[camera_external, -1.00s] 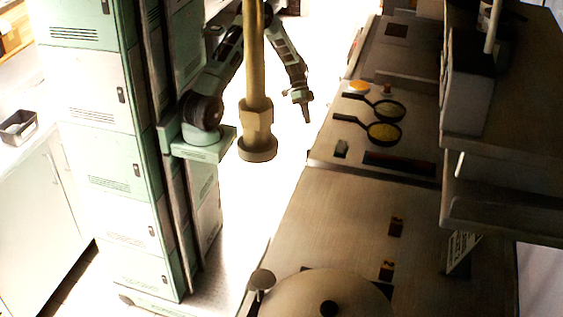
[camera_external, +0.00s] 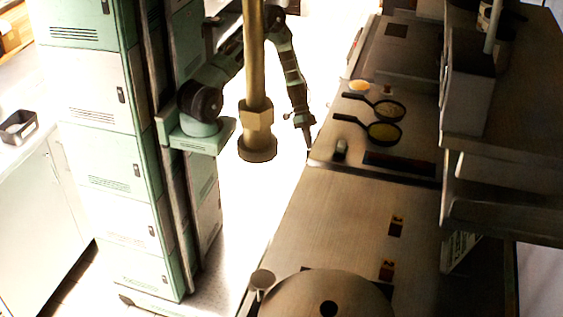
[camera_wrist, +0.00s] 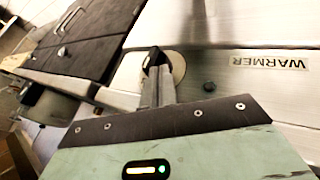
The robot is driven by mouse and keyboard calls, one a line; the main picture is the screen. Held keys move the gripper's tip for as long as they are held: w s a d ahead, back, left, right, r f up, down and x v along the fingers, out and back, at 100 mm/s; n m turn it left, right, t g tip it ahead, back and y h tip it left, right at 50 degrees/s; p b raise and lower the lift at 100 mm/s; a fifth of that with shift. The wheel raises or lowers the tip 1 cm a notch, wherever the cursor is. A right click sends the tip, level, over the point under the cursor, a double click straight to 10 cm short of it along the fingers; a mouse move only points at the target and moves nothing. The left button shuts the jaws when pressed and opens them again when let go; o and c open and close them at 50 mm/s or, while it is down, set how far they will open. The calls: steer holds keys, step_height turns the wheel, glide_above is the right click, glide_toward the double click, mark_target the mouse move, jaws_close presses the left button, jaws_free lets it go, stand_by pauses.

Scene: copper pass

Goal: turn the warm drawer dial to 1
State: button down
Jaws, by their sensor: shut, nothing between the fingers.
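In the wrist view, a pale round disc (camera_wrist: 179,68), likely the dial's plate, sits on the light metal front. My gripper (camera_wrist: 154,68) is in front of its left part and hides much of it. The dial's pointer and numbers cannot be read. The fingers are together with nothing between them, and contact with the dial cannot be told. A label reading WARMER (camera_wrist: 270,62) appears upside down to the right. In the external view my gripper (camera_external: 309,150) is at the counter's left edge; the dial is not visible there.
A small dark round knob (camera_wrist: 208,87) is between the disc and the label. Two pans (camera_external: 384,132) stand on the counter (camera_external: 340,210). A brass-coloured column (camera_external: 256,80) hangs in front of my arm. The pale floor left of the counter looks clear.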

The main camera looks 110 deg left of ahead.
steer(key=shift+d+r+m+y+b, duration=0.15)
steer(key=shift+d+m+y+b, duration=0.2)
steer(key=shift+y+b, duration=1.4)
steer(key=shift+h+b, duration=0.55)
steer(key=shift+b, duration=0.5)
steer(key=d+b, duration=0.1)
steer(key=b, duration=0.2)
steer(key=d+y+b, duration=0.1)
steer(key=b, duration=0.3)
steer(key=shift+r+y, duration=0.2)
steer(key=shift+y, duration=0.1)
steer(key=shift+d+r+b, duration=0.1)
steer(key=shift+d+b, duration=0.4)
steer(key=shift+b, duration=0.3)
steer(key=shift+d, duration=0.15)
steer(key=shift+r, duration=0.15)
